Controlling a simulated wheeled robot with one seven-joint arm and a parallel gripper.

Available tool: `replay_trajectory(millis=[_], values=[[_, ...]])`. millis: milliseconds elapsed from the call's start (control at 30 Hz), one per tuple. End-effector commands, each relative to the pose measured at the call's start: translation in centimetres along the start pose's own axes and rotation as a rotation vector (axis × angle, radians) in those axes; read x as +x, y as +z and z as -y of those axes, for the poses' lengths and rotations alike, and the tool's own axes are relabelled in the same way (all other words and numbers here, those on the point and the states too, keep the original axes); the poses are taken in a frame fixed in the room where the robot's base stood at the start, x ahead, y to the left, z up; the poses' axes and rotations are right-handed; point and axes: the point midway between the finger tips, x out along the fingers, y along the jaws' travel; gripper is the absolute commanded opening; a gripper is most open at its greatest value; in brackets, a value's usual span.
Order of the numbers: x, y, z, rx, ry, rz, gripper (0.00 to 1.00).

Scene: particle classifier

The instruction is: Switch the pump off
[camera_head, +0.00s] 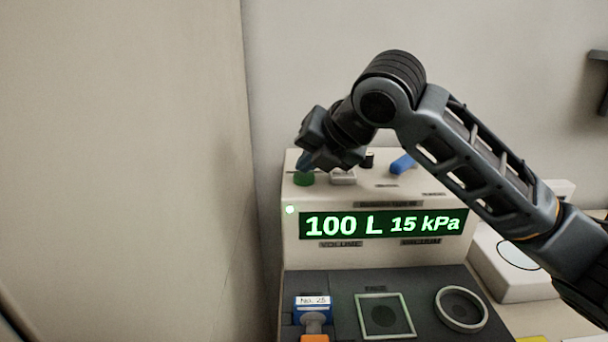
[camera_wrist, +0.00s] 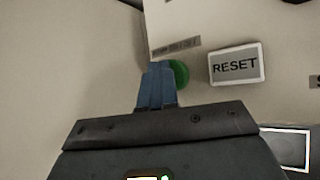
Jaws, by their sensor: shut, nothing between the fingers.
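The pump unit is a pale box (camera_head: 292,245) with a lit green display (camera_head: 382,224) reading "100 L" and "15 kPa". My gripper (camera_head: 304,165) is shut and empty, fingertips down at the green button. In the wrist view the blue fingertips (camera_wrist: 159,68) overlap the left part of the green button (camera_wrist: 181,74); I cannot tell whether they touch it. The button's label is partly legible.
A RESET button (camera_wrist: 236,66) lies right of the green button. A black knob (camera_head: 368,160) and a blue lever (camera_head: 402,164) stand farther right. Below the display, a dark panel holds a square frame (camera_head: 361,318), a ring (camera_head: 440,308) and a "No. 25" item (camera_head: 313,302). A wall rises at left.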

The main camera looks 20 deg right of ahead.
Motion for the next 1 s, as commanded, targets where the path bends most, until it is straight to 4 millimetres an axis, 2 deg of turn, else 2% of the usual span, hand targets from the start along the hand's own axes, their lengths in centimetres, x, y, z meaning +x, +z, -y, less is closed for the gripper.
replay_trajectory(millis=[1000], values=[[0.73, -0.56, 0.53, 0.000, -0.001, -0.002, 0.00]])
